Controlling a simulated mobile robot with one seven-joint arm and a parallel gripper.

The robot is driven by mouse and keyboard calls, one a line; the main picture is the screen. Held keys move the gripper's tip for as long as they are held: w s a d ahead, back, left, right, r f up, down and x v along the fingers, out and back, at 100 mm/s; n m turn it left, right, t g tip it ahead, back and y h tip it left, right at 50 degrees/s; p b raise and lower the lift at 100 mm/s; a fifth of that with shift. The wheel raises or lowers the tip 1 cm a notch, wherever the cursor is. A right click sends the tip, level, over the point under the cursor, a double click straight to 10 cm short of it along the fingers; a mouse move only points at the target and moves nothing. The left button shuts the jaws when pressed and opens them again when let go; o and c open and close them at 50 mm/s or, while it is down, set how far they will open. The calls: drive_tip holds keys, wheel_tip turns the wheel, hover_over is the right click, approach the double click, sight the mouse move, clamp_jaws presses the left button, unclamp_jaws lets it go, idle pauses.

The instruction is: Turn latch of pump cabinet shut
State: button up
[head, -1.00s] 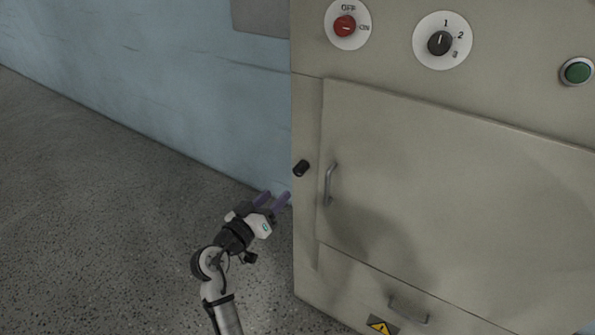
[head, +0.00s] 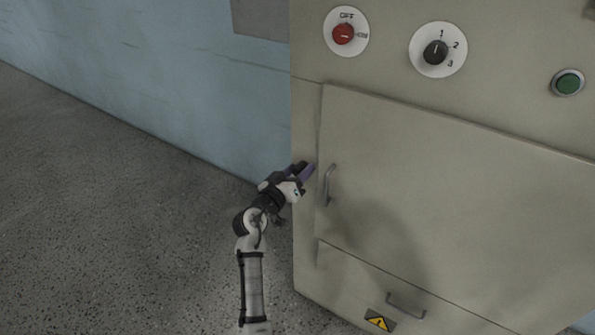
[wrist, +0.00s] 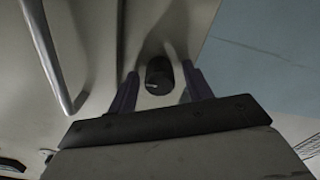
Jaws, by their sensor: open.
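The pump cabinet (head: 450,190) is beige, with a large door (head: 440,180) that sits flush in its front as far as I can see. The latch is a small black knob (wrist: 159,76) on the frame left of the door. In the wrist view it lies between my two purple fingers, with a pale mark on its face. My gripper (wrist: 158,88) is open around the latch, one finger on each side; I cannot tell whether they touch it. In the head view my gripper (head: 306,171) covers most of the latch.
The metal door handle (head: 328,185) stands out close to the right of my gripper. A red switch (head: 344,34), a black dial (head: 435,52) and a green button (head: 568,83) are above. A lower handle (head: 405,305) sits below. Floor at left is clear.

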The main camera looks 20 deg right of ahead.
drive_tip(key=c, duration=1)
drive_tip(key=shift+o, duration=0.2)
drive_tip(key=n+p, duration=0.1)
drive_tip(key=n, duration=0.3)
drive_tip(key=n+p, duration=0.2)
drive_tip(key=n, duration=0.3)
drive_tip(key=shift+r, duration=0.1)
drive_tip(key=n+p, duration=0.3)
drive_tip(key=n, duration=0.2)
drive_tip(key=shift+p, duration=0.35)
drive_tip(key=shift+f+n+p, duration=0.2)
drive_tip(key=shift+n+p, duration=0.8)
drive_tip(key=shift+n, duration=0.9)
